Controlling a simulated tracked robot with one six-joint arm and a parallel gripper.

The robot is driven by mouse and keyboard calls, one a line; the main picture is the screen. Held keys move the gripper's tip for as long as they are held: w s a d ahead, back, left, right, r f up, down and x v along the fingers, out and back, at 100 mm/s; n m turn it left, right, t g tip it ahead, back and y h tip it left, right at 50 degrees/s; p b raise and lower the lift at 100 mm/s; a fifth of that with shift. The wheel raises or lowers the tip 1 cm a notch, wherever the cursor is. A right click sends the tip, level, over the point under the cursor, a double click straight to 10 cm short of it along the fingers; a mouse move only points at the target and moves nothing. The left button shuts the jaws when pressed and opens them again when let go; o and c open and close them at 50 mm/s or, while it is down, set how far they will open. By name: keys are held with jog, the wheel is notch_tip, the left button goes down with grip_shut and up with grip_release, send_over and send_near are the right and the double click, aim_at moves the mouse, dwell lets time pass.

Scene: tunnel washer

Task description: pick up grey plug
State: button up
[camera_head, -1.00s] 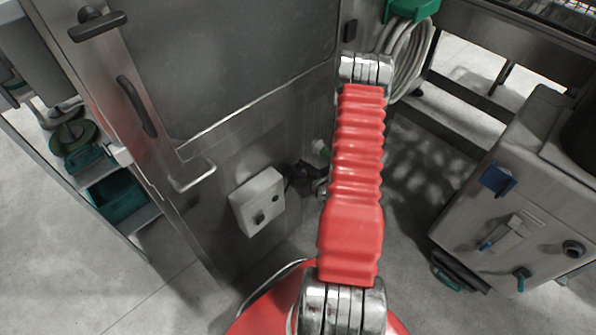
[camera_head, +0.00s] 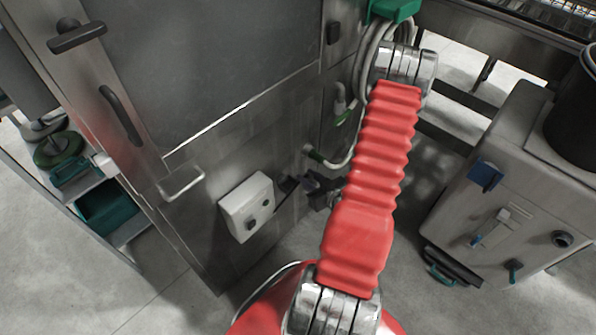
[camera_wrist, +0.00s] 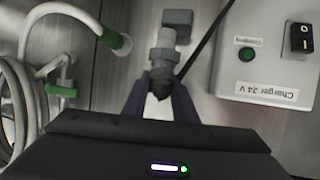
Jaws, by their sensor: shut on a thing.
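The grey plug (camera_wrist: 163,58) is between the two dark purple fingers of my gripper (camera_wrist: 159,92) in the wrist view. The fingers are shut on its dark rear end. A grey block (camera_wrist: 177,20) is just beyond the plug's front; I cannot tell whether they touch. A thin black cable runs from the upper edge down to beside the plug. In the head view my gripper (camera_head: 314,188) is low by the steel cabinet wall, right of the white charger box (camera_head: 247,206). The plug is too small to make out there.
The charger box, labelled "Charger 24 V" (camera_wrist: 268,93), is close on the right in the wrist view. A pale hose (camera_wrist: 18,100) with green fittings hangs at left. Floor is clear at the lower left.

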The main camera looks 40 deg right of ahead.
jog(key=s, duration=1)
jog(key=shift+d, duration=0.15)
dwell(0.5)
